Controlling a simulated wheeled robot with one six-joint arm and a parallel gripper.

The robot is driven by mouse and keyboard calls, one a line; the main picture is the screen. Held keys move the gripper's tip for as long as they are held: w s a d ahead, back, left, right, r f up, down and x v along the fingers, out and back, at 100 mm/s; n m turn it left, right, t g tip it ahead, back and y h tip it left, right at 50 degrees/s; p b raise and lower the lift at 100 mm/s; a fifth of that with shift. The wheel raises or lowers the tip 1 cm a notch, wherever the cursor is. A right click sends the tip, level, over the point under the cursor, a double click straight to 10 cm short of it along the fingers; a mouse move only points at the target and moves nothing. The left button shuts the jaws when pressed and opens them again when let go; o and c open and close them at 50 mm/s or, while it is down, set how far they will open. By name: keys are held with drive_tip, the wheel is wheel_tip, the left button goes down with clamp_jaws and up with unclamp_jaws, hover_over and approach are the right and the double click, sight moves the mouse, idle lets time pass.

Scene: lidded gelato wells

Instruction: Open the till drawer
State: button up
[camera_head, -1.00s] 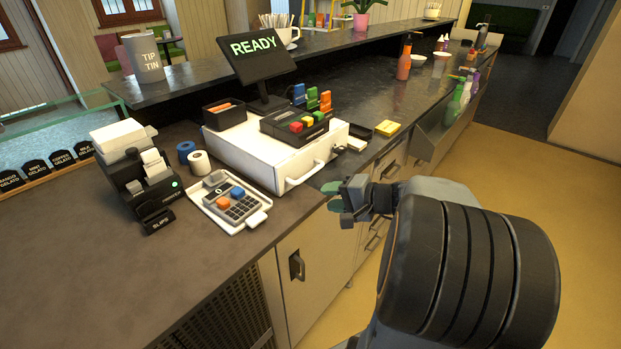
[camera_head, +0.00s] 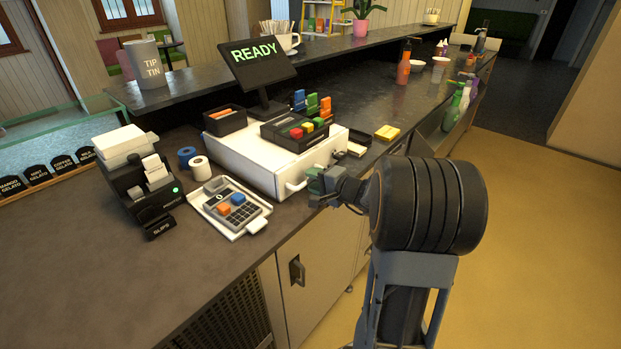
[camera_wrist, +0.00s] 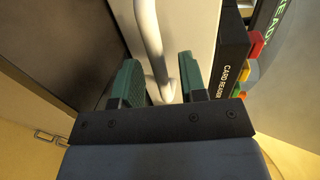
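The till drawer (camera_head: 262,166) is a wide white box on the dark counter, with a white bar handle on its front. It looks shut. The handle (camera_head: 297,186) shows at the drawer's front in the head view, partly covered by my gripper (camera_head: 317,184). In the wrist view, the handle (camera_wrist: 149,38) runs down from the top edge and its lower end lies between the two green fingers. My gripper (camera_wrist: 158,84) is open, with a gap on both sides of the handle. Whether a finger touches it I cannot tell.
A card reader (camera_head: 294,132), a black bin (camera_head: 224,120) and the READY screen (camera_head: 262,58) stand on the drawer's box. A keypad (camera_head: 231,206) on a white tray and a slip printer (camera_head: 150,190) are to the left. Cabinet doors (camera_head: 312,275) lie below the counter.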

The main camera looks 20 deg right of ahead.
drive_tip(key=shift+w+a+f, duration=0.15)
drive_tip(key=shift+w+a, duration=0.15)
drive_tip(key=shift+w, duration=0.3)
clamp_jaws()
